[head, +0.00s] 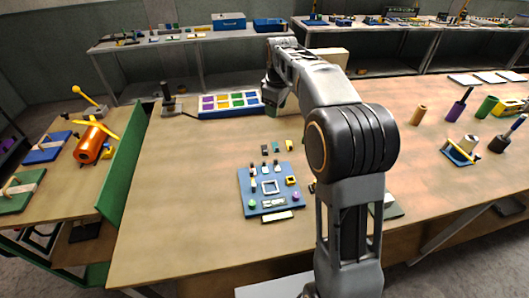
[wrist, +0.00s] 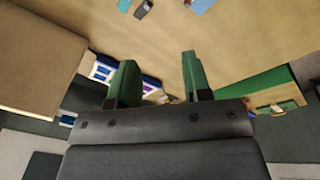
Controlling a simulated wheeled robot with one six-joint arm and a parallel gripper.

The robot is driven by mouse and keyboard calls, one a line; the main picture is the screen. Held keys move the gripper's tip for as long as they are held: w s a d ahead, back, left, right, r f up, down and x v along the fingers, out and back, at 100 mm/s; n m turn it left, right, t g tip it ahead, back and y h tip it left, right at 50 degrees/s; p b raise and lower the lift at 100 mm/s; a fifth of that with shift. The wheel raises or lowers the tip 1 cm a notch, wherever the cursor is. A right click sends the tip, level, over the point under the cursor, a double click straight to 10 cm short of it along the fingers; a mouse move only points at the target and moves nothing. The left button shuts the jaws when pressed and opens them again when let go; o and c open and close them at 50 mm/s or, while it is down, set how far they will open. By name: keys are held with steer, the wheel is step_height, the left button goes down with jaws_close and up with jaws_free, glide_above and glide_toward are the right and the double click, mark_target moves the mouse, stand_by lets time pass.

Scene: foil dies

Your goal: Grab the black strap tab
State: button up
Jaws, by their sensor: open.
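I cannot tell for sure which piece is the black strap tab. A small dark piece (wrist: 143,10) lies on the bare wood at the top of the wrist view, between a teal piece (wrist: 124,5) and a blue board (wrist: 203,4). In the head view, small dark pieces lie just behind the blue board (head: 245,199), one of them a dark block (head: 276,146). My gripper (wrist: 160,70) is open, with two green fingers apart and nothing between them. In the head view my arm partly hides it near the colored tray.
A tray with colored squares (head: 231,112) stands at the back of the wooden table (head: 165,215). A green panel (head: 122,163) edges the table's left side. Pens and cylinders, including a green cylinder (head: 487,107), stand at right. The table's left middle is clear.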

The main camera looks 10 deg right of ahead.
steer(key=w+f+n+g, duration=0.1)
steer(key=w+f+n, duration=0.4)
steer(key=w+f, duration=0.5)
steer(key=n+g, duration=0.1)
steer(key=n, duration=0.1)
glide_above(267, 151)
step_height(267, 151, down, 6)
steer(key=r, duration=0.1)
step_height(267, 151, down, 8)
steer(key=shift+w+f+b, duration=0.1)
steer(key=shift+w+b, duration=0.05)
steer(key=shift+b, duration=0.75)
steer(key=shift+f+p, duration=0.9)
steer(key=shift+f, duration=2.4)
steer(key=shift+c, duration=0.3)
jaws_close()
